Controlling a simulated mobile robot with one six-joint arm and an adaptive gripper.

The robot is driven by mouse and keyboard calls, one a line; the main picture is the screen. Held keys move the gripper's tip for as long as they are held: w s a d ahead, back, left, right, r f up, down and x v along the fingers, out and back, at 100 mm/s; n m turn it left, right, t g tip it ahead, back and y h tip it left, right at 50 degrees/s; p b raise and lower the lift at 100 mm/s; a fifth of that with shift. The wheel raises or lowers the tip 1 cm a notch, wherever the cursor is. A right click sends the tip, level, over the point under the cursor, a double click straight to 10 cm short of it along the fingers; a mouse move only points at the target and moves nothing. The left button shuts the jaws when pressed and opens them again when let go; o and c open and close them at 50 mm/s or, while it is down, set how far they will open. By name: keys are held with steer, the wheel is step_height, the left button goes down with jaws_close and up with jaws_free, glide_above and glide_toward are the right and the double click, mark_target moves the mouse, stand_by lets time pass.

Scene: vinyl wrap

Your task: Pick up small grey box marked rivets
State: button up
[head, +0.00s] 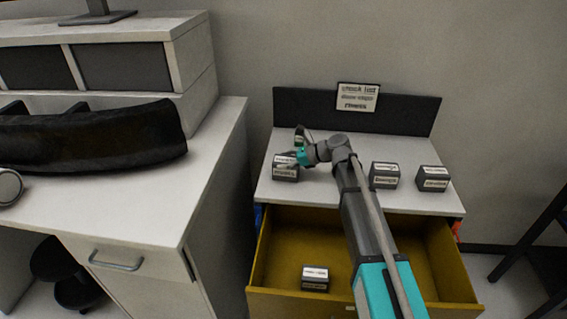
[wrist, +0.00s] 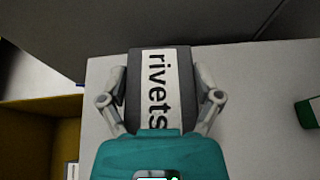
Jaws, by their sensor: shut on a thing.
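The small grey box marked rivets (head: 286,173) sits at the left of the white cabinet top in the head view. In the wrist view the rivets box (wrist: 160,75) fills the space between my fingers, its white label reading "rivets". My gripper (wrist: 160,98) is shut on the box, one finger on each side. In the head view my gripper (head: 292,163) reaches the box from the right. I cannot tell whether the box is lifted off the top.
Two similar grey boxes (head: 385,175) (head: 433,179) stand on the right of the cabinet top (head: 330,190). The yellow drawer (head: 262,285) below is open, with another box (head: 315,278) inside. A sign (head: 358,97) stands behind. A white desk (head: 130,205) with a black roll (head: 95,138) is at left.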

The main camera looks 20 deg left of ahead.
steer(key=shift+r, duration=0.2)
step_height(320, 180, up, 2)
steer(key=shift+r+p, duration=0.1)
steer(key=shift+p, duration=1.1)
steer(key=s+d+r+p, duration=0.8)
steer(key=s+r+p, duration=0.2)
steer(key=s, duration=0.1)
steer(key=shift+s+r, duration=0.2)
steer(key=shift+s, duration=0.1)
